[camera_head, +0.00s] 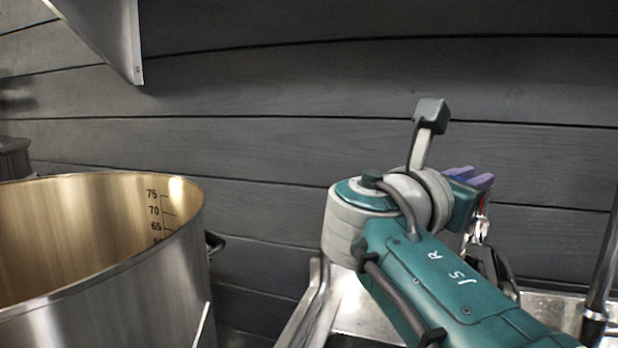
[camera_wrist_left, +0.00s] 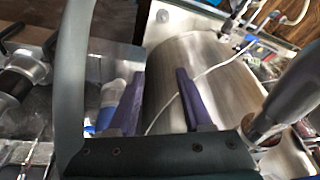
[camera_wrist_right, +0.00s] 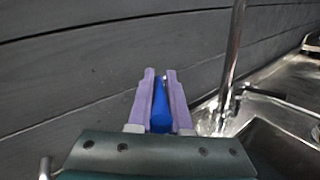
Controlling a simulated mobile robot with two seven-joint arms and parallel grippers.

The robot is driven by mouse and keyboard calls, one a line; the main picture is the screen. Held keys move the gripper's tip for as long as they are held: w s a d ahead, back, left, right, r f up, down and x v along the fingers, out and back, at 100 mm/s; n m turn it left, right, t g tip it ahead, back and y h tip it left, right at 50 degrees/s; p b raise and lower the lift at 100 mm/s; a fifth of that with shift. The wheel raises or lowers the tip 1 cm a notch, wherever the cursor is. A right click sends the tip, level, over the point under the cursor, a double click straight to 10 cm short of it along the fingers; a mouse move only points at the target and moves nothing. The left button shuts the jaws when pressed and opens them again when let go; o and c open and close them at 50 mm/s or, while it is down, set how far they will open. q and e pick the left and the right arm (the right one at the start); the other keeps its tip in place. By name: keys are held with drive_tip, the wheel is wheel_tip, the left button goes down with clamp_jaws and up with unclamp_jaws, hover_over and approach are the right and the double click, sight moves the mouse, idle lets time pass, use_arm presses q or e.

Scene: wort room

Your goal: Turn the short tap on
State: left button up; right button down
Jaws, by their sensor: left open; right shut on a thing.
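My right gripper (camera_head: 482,179) is at the wall above the sink in the head view, its purple fingers partly hidden behind my own wrist. In the right wrist view its fingers (camera_wrist_right: 160,75) are closed on a blue handle (camera_wrist_right: 160,108), which lies between them. A chrome fitting with a red part (camera_head: 480,226) shows just below the fingers in the head view. The rest of the short tap is hidden behind my arm. My left gripper (camera_wrist_left: 160,73) is open with nothing between its fingers, over a steel pot. It is not in the head view.
A large steel pot (camera_head: 120,300) with volume marks stands at left. A steel sink (camera_head: 350,310) lies below my right arm. A tall pipe (camera_head: 602,270) rises at the right, also seen in the right wrist view (camera_wrist_right: 232,60). The dark plank wall (camera_head: 280,90) is close behind.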

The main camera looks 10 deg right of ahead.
drive_tip(key=c, duration=0.8)
unclamp_jaws()
drive_tip(key=shift+c, duration=0.2)
wheel_tip(320, 180, up, 20)
drive_tip(key=p, duration=0.3)
drive_tip(key=shift+c, duration=0.4)
